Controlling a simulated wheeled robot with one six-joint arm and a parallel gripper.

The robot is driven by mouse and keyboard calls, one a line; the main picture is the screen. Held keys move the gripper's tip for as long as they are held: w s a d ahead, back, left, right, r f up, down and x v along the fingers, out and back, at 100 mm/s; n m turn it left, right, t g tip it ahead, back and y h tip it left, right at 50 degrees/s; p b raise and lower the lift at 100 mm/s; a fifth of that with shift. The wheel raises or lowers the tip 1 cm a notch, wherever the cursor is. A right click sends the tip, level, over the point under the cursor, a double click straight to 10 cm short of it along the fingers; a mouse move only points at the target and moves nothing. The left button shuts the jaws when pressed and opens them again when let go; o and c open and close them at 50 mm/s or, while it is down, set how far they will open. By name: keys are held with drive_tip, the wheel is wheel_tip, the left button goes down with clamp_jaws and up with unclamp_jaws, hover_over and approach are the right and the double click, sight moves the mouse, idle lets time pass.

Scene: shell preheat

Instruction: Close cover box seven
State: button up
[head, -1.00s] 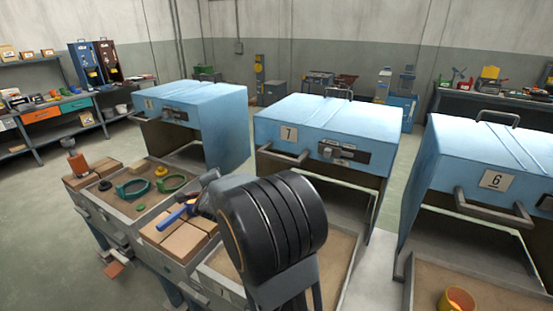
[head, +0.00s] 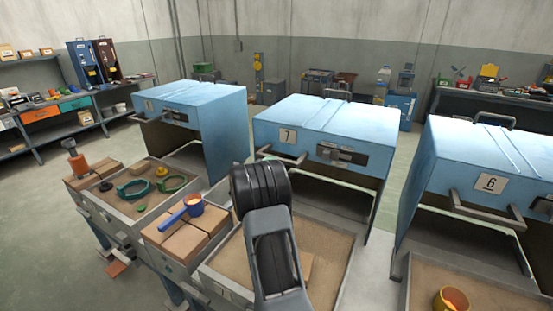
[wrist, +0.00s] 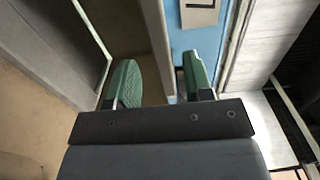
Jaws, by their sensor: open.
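Cover box seven (head: 335,122) is a blue hood with a label "7", standing raised over a sand-filled tray (head: 345,268) at the middle of the head view. Its grey front handle (head: 268,153) is partly hidden behind my arm. In the wrist view, my gripper (wrist: 161,80) is open, with two green-padded fingers. A grey-brown bar (wrist: 158,42), seemingly the handle, runs between the fingers in that view. I cannot tell whether it touches the pads. The label (wrist: 200,12) shows at the top. My arm hides the gripper in the head view.
Another blue hood, labelled "6" (head: 485,165), stands close on the right, and a third (head: 200,105) on the left. A blue-handled ladle (head: 193,205) rests on bricks left of my arm. An orange-yellow cup (head: 453,300) sits in the right tray.

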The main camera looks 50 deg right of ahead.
drive_tip(key=shift+p+x, duration=0.4)
drive_tip(key=shift+x, duration=1.9)
